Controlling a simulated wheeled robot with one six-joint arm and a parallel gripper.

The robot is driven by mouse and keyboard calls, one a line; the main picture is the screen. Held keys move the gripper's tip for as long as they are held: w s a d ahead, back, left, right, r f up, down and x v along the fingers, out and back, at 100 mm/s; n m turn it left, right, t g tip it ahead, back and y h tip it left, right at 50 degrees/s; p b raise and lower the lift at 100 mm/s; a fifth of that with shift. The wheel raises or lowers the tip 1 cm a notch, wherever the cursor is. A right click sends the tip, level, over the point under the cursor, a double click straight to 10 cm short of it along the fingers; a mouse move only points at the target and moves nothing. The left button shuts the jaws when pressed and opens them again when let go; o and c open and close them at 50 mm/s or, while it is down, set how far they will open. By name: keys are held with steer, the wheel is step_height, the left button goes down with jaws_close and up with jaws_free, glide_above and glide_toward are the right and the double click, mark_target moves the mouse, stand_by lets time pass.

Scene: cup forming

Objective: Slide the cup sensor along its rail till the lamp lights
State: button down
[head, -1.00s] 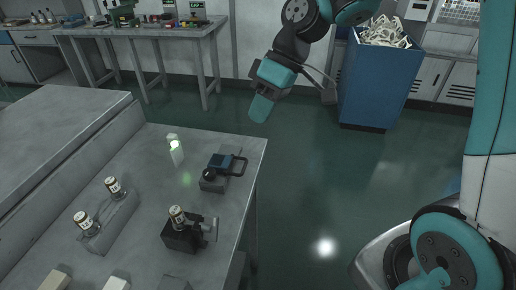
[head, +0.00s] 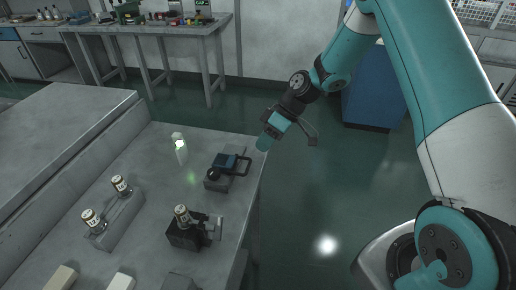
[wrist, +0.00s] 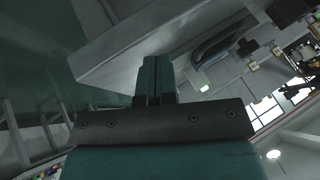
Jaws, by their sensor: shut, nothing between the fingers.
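The cup sensor is a blue block (head: 226,160) on a grey rail base (head: 214,186), with a black loop handle (head: 244,166) on its right and a round black knob (head: 213,174) in front. Beside it to the left stands a clear upright lamp (head: 180,150) that glows pale green; the glow also shows in the wrist view (wrist: 204,88). My gripper (head: 263,144) is shut and empty, above the right far edge of the bench, right of the handle and apart from it. In the wrist view my closed fingers (wrist: 154,62) point toward the bench edge.
The bench (head: 150,205) also carries a rack (head: 118,221) with two labelled cups and a black fixture (head: 184,238) holding another cup. Pale blocks (head: 61,279) lie at the front. A blue bin (head: 371,98) stands behind my arm. Open floor lies right of the bench.

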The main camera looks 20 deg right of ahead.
mark_target(233, 165)
steer(key=shift+s+a+r+p, duration=0.15)
steer(key=shift+s+a+p, duration=0.05)
steer(key=shift+s+a, duration=0.3)
steer(key=shift+s+a+r+p, duration=0.15)
steer(key=shift+s+a+p, duration=0.05)
steer(key=shift+s+a, duration=0.7)
steer(key=shift+a, duration=0.1)
